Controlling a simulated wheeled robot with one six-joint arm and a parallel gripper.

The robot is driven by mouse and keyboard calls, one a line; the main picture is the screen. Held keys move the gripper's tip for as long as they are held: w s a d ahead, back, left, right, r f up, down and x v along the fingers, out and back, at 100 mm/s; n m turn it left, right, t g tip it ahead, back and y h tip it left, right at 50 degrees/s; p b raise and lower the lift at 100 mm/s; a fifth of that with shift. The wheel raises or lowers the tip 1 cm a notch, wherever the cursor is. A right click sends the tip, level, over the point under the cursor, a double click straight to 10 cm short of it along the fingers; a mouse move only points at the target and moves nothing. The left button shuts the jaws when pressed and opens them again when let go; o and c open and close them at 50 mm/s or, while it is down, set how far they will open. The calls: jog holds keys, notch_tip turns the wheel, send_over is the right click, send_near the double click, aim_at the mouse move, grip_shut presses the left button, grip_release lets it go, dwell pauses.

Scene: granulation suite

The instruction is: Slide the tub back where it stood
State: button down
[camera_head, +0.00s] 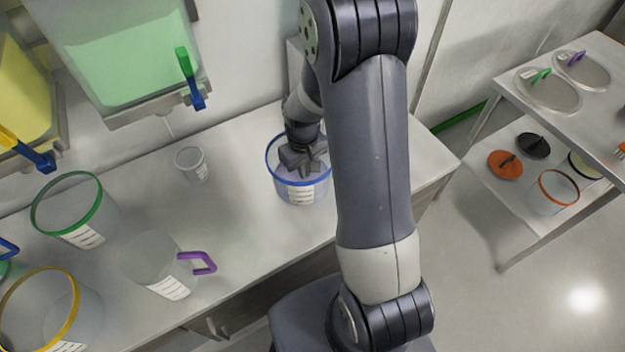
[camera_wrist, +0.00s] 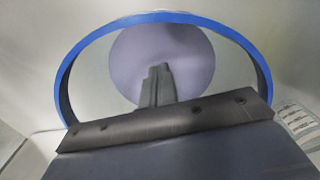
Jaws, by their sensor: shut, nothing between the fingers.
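A clear tub with a blue rim (camera_head: 301,195) and a white label stands on the steel counter, right of the counter's middle. Its inside bottom looks pale purple. My gripper (camera_head: 304,158) is at the tub's mouth, with its fingers pointing down inside the rim. In the wrist view the blue rim (camera_wrist: 165,17) arches around the shut fingers (camera_wrist: 158,84), over the round purple area. The fingers hold nothing. I cannot tell whether they touch the tub's wall. My arm hides part of the counter just right of the tub.
On the counter (camera_head: 240,215) stand a small clear cup (camera_head: 191,165), a green-rimmed tub (camera_head: 75,215), a jug with a purple handle (camera_head: 165,265) and a yellow-rimmed tub (camera_head: 50,310). Green and yellow bins hang above. A steel rack (camera_head: 545,110) with lids stands right, across a floor gap.

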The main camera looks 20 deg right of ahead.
aim_at(313, 183)
jog(key=shift+s+f, duration=0.3)
jog(key=shift+f, duration=0.15)
jog(key=s, duration=0.1)
jog(key=s+d+p, duration=0.1)
jog(key=s, duration=0.1)
jog(key=shift+s, duration=0.15)
jog(key=shift+s+d+b, duration=0.2)
jog(key=shift+s, duration=0.55)
jog(key=shift+s+d+b, duration=0.15)
jog(key=shift+s, duration=0.55)
jog(key=shift+w, duration=0.1)
jog(key=shift+r, duration=0.3)
notch_tip(313, 183, up, 10)
